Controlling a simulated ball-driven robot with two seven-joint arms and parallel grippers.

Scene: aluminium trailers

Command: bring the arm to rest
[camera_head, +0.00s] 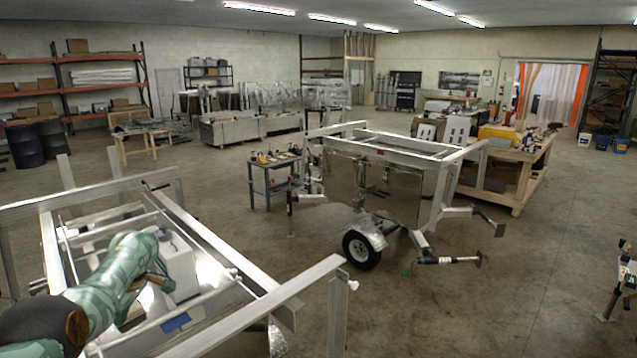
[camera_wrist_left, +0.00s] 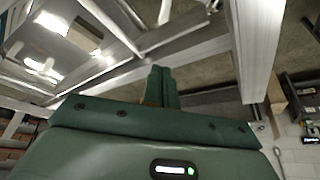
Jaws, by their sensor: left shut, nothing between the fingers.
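My left arm (camera_head: 105,285), in a green camouflage cover, comes in from the lower left of the head view. It reaches over the near aluminium trailer frame (camera_head: 225,250). My left gripper (camera_head: 160,280) is near the arm's far end, beside a white box (camera_head: 183,262), and is small and partly hidden there. In the left wrist view its two green fingers (camera_wrist_left: 160,85) are together with nothing between them. Aluminium beams (camera_wrist_left: 258,45) run close around and past the fingers. I cannot tell whether the gripper touches the frame. My right gripper is in neither view.
A second trailer (camera_head: 375,170) with a wheel (camera_head: 361,250) stands beyond the near frame. A small tool cart (camera_head: 275,178) and a wooden workbench (camera_head: 515,170) are behind it. Shelves (camera_head: 100,75) and drums (camera_head: 24,146) line the left wall. The concrete floor (camera_head: 530,290) at right is mostly clear.

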